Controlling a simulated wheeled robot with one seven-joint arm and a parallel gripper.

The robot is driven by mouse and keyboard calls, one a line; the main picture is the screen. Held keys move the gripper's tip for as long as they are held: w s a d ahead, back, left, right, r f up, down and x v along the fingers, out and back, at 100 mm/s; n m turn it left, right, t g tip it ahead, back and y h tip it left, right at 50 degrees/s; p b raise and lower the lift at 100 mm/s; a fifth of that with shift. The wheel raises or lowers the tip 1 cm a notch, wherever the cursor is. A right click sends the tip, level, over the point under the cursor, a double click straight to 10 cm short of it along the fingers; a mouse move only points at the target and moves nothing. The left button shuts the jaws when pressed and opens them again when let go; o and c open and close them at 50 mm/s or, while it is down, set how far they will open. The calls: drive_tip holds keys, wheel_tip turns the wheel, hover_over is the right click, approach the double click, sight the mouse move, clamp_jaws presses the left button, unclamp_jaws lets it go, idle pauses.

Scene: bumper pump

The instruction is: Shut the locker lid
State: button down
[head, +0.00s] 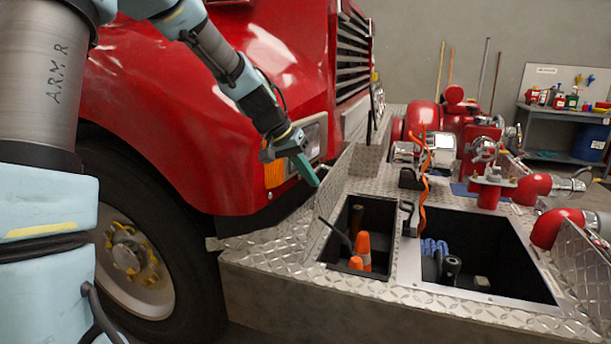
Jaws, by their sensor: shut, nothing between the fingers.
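The locker (389,210) is the smaller left opening in the diamond-plate bumper. It holds orange cones (362,250) and a dark hose or handle. Its lid (331,207) is a diamond-plate panel standing open, tilted up along the opening's left edge. My gripper (315,182) has green fingers, is shut and empty, and points down to the right. Its tips are just left of the lid, by its outer side near the upper edge. I cannot tell whether they touch it.
The red truck body (180,110) and front wheel (140,260) are close on the left. A larger open compartment (515,262) lies to the right, with a raised panel (580,265) beyond it. Red pump fittings (490,190) and an orange strap (424,180) stand behind.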

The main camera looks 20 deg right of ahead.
drive_tip(key=s+d+f+m+t+y+b, duration=0.1)
drive_tip(key=s+d+f+t+y+b, duration=0.2)
drive_tip(key=s+d+f, duration=0.2)
drive_tip(key=s+d+f+t+y+b, duration=0.3)
drive_tip(key=s+d+f, duration=0.2)
drive_tip(key=d+f, duration=0.1)
drive_tip(key=s+d+f+m+t+y+b, duration=0.1)
drive_tip(key=s+d+f+t+y+b, duration=0.1)
drive_tip(key=s+d+f, duration=0.4)
drive_tip(key=shift+d+f+m+t+y+b, duration=0.1)
drive_tip(key=shift+f+m+t+y+b, duration=0.25)
drive_tip(key=shift+f+y+b, duration=0.4)
drive_tip(key=shift+s+d+f+h+b, duration=0.15)
drive_tip(key=shift+f+b, duration=0.1)
drive_tip(key=shift+f, duration=0.25)
drive_tip(key=shift+d+f+h+b, duration=0.1)
drive_tip(key=shift+f+b, duration=0.1)
drive_tip(key=shift+f, duration=0.3)
drive_tip(key=shift+r, duration=0.1)
